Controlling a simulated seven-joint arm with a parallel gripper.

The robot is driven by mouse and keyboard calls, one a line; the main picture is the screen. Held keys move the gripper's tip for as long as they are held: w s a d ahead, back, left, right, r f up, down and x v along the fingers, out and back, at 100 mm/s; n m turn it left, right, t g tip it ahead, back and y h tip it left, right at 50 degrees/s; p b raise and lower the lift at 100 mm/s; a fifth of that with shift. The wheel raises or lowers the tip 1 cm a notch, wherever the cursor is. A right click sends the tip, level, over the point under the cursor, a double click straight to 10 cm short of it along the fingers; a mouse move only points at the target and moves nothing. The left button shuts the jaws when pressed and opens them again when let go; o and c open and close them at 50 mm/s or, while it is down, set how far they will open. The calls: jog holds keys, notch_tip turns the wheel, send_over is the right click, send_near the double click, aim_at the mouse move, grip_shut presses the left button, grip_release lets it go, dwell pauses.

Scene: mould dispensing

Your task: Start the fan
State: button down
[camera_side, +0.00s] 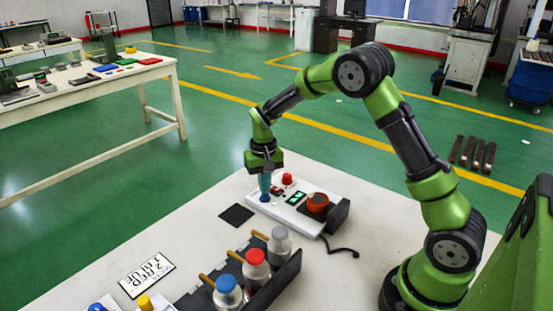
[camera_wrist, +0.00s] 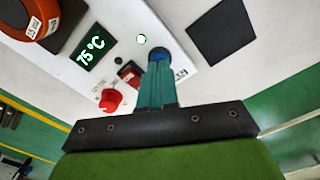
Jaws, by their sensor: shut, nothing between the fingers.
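A white control unit (camera_side: 297,212) lies on the table. My gripper (camera_side: 265,196) points down over the left end of the unit. Its teal fingers are shut and empty, with the tips at the blue button, which they partly cover. I cannot tell whether they press it. In the wrist view the fingertips (camera_wrist: 158,62) also meet the button's edge. No fan is plainly identifiable.
An orange-red round part (camera_side: 317,201) sits at the unit's right end, with a black cable (camera_side: 340,248) beside it. A black square (camera_side: 237,215) lies left of the unit.

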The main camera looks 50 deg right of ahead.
notch_tip(320, 180, up, 10)
jog(key=shift+f, duration=0.15)
dwell(0.8)
jog(key=shift+w, duration=0.1)
dwell(0.4)
